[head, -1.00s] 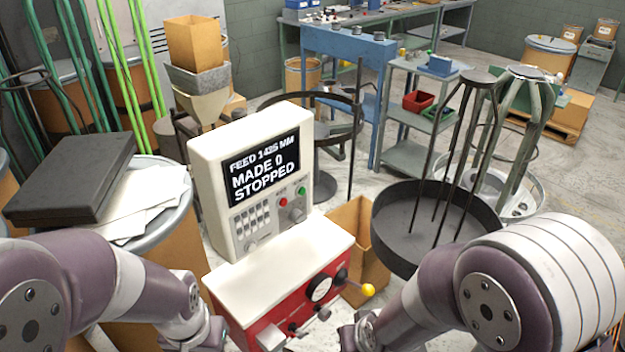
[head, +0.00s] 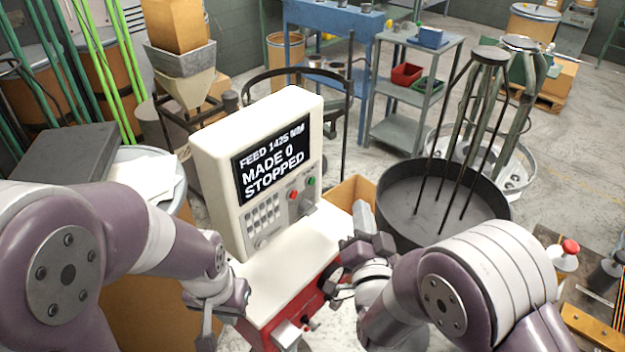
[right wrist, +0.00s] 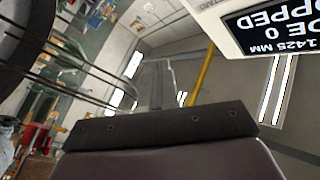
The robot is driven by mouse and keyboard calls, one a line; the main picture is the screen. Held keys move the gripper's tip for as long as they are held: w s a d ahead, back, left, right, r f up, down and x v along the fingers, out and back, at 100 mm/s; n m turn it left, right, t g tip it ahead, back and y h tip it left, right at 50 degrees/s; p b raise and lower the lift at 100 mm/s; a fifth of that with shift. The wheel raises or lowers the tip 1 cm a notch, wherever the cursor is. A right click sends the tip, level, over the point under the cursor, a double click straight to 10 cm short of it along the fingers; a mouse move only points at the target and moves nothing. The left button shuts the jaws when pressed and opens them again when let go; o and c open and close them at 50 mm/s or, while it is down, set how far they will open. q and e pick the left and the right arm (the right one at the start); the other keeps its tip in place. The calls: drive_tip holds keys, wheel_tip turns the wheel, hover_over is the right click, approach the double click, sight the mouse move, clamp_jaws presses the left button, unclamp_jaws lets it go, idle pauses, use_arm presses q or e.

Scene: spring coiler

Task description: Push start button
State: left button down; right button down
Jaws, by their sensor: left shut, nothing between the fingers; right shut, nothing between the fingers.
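The white and red spring coiler (head: 207,145) stands in the middle of the head view. Its screen (head: 270,165) reads FEED 1425 MM, MADE 0, STOPPED. My right gripper (head: 364,218) is shut and empty, raised to the right of the panel and apart from the buttons. In the right wrist view the screen (right wrist: 272,25) shows upside down at the top right. My left gripper (head: 207,335) is shut and empty, low at the machine's left front.
A black round pan (head: 400,205) with upright rods stands right of the machine. A cardboard box (head: 350,190) is behind my right gripper. A dark case (head: 62,152) lies on a drum at left. A bench with a red-topped item (head: 570,247) is at lower right.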

sight(312, 181)
drive_tip(key=w+a+b, duration=0.1)
drive_tip(key=w+a, duration=0.4)
drive_tip(key=a, duration=0.2)
idle(0.4)
idle(1.8)
drive_tip(key=shift+w+a+b, duration=0.25)
drive_tip(key=shift+a+b, duration=0.05)
drive_tip(key=shift+b, duration=0.25)
drive_tip(key=shift+w+a, duration=0.2)
drive_tip(key=shift+a, duration=0.1)
idle(0.4)
drive_tip(key=shift+s+d+b, duration=0.1)
drive_tip(key=shift+d+b, duration=0.05)
drive_tip(key=shift+b, duration=0.15)
drive_tip(key=shift+s+d, duration=0.35)
drive_tip(key=shift+d, duration=0.15)
